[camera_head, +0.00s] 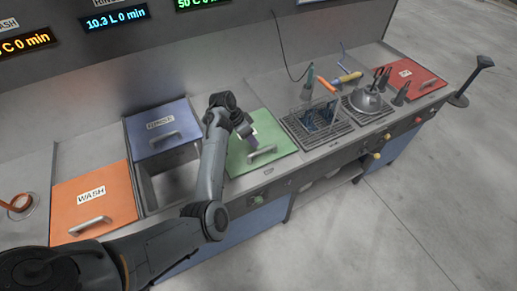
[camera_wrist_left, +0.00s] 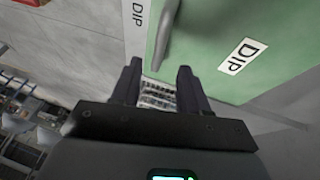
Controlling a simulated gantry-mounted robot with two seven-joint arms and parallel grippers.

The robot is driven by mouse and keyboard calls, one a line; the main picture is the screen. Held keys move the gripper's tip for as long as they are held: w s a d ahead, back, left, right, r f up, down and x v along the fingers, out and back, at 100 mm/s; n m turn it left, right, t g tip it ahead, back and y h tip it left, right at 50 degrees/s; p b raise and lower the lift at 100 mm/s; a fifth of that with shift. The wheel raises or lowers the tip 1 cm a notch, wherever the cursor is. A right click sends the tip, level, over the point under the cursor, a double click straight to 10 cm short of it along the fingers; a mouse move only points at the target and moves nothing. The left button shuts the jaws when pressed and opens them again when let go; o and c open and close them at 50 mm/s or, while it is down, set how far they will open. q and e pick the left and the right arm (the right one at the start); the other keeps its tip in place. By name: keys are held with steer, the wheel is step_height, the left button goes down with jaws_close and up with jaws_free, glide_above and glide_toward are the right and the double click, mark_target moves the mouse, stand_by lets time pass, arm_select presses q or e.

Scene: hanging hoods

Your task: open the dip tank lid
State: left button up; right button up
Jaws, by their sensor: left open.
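The dip tank lid is a green panel (camera_head: 275,138) lying flat and shut on the counter in the head view. It also fills the upper right of the left wrist view (camera_wrist_left: 225,25), with a white DIP label (camera_wrist_left: 243,57). Its grey bar handle (camera_head: 262,152) sits near the front edge; the handle (camera_wrist_left: 164,32) shows just beyond my fingertips in the wrist view. My left gripper (camera_wrist_left: 158,78) is open and empty, close to the handle. In the head view, the left gripper (camera_head: 249,138) is over the lid, its fingertips hard to make out. My right gripper is not in view.
Left of the green lid is an open basin (camera_head: 172,184) with a blue lid (camera_head: 160,128) behind it. An orange WASH lid (camera_head: 95,200) is farther left. Right of it stand a wire basket (camera_head: 318,118), a metal bowl (camera_head: 367,100) and a red lid (camera_head: 412,76).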

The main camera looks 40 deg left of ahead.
arm_select(q)
steer(key=shift+b+x, duration=0.3)
steer(key=shift+x, duration=3.25)
steer(key=shift+c, duration=0.2)
jaws_close()
